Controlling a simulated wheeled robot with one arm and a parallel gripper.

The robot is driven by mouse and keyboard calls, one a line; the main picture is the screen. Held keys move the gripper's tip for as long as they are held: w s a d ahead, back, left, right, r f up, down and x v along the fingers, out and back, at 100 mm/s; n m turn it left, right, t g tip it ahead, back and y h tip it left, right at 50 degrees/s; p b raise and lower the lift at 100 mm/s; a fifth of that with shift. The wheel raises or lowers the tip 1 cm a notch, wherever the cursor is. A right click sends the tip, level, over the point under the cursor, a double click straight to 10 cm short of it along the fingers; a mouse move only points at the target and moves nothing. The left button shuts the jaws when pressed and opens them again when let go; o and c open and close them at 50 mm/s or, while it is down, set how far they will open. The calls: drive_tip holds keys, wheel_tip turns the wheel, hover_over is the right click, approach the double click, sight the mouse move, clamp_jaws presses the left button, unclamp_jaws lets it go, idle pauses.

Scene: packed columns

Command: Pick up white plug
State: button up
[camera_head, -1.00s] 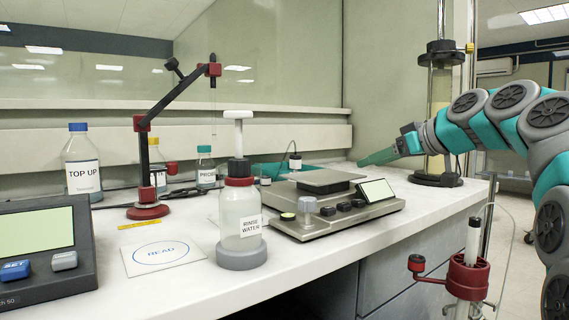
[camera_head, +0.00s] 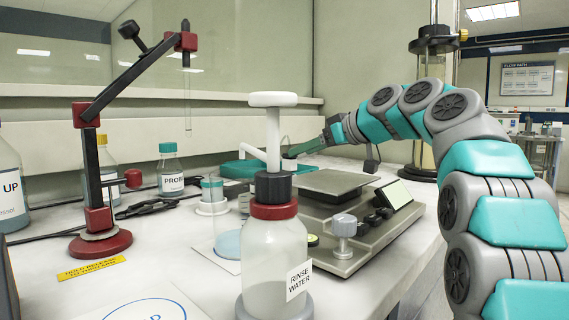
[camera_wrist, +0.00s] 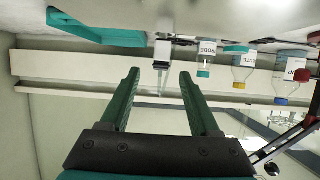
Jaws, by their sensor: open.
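A small white block-like piece with a dark part, likely the white plug (camera_wrist: 163,49), shows in the wrist view just beyond my fingertips. It sits near the bench's back, beside the teal tray. My gripper (camera_wrist: 159,75) is open with its two green fingers apart and nothing between them. The white piece lines up with the gap between the fingers, a little past the tips. In the head view my gripper (camera_head: 300,150) reaches over the back of the bench, behind the balance. The white piece is small and mostly unclear there, with a thin cable arching nearby.
The teal tray (camera_head: 236,170) lies at the back. The balance (camera_head: 345,228) stands before my gripper. A rinse water bottle (camera_head: 275,255) is in the foreground. A red-and-black stand (camera_head: 97,190) and a PROBE bottle (camera_head: 170,173) are left. The back ledge (camera_wrist: 60,75) is close to my fingers.

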sight(290, 168)
drive_tip(key=p+x, duration=0.1)
drive_tip(key=x, duration=0.4)
drive_tip(key=shift+w+a, duration=0.15)
drive_tip(key=shift+a, duration=0.2)
drive_tip(key=shift+c, duration=0.3)
clamp_jaws()
